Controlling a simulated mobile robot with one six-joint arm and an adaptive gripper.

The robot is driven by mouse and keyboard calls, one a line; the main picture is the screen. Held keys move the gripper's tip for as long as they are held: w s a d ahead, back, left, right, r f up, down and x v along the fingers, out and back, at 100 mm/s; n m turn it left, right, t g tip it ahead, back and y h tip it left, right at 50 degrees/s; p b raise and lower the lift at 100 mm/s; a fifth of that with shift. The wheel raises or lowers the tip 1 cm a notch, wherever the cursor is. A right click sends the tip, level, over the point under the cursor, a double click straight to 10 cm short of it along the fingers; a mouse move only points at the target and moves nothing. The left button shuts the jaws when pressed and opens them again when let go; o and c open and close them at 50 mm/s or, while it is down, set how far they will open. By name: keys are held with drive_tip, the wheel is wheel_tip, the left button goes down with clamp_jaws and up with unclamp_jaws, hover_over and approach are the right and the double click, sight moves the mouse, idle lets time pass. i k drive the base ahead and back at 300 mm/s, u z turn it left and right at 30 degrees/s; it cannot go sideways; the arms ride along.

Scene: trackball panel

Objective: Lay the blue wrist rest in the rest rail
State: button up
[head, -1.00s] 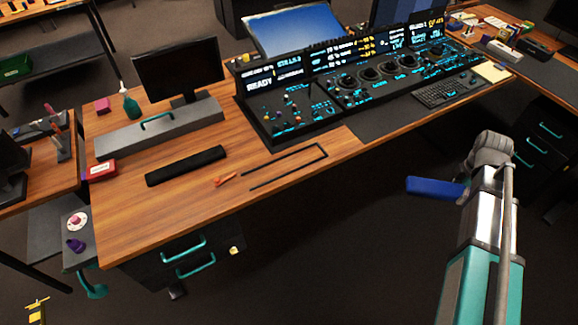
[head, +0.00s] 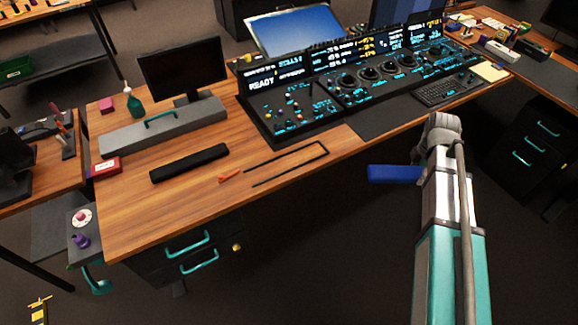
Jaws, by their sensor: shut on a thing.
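The blue wrist rest (head: 394,174) is a long blue bar at the right of the head view, off the desk's front edge and over the dark floor. My gripper (head: 421,174) is shut on its right end, mostly hidden behind my arm. The rest points left from the grip, roughly level. The rest rail (head: 325,147) appears to be the thin black frame lying on the wooden desktop, left of and beyond the wrist rest. Its inside shows bare wood.
A black bar (head: 189,163) lies on the desk (head: 160,217) left of the rail. A small orange-red object (head: 230,176) lies by the rail's left end. The control console (head: 290,107) stands behind it, and a grey box with a teal handle (head: 163,126) is at left.

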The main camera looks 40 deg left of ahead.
sight(288, 163)
drive_tip(key=u, duration=1.15)
drive_tip(key=k, duration=0.55)
drive_tip(key=i, duration=0.55)
drive_tip(key=z, duration=0.05)
